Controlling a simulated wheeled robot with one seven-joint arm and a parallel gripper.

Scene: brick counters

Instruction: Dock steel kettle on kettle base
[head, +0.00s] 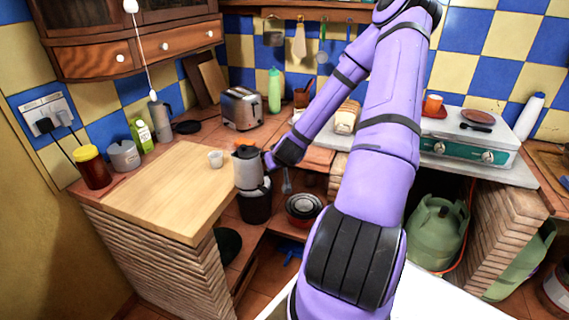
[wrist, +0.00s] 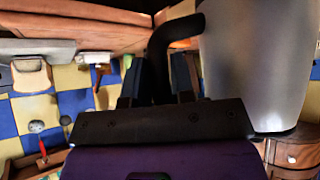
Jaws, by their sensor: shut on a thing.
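The steel kettle (head: 247,170), with a dark lid and black handle, is in the middle of the head view, upright beside the right edge of the wooden worktop. My gripper (head: 268,161) is at its right side. In the wrist view the jaws (wrist: 160,80) are shut on the black handle (wrist: 172,38), and the pale kettle body (wrist: 255,65) fills the right. A flat black disc (head: 187,127) on the back left counter looks like the kettle base; nothing stands on it. The fingertips are small and partly hidden in the head view.
A moka pot (head: 160,118), a green-white carton (head: 141,135) and a toaster (head: 241,108) surround the disc. A dark bin (head: 255,206) is below the kettle. The worktop's middle is clear.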

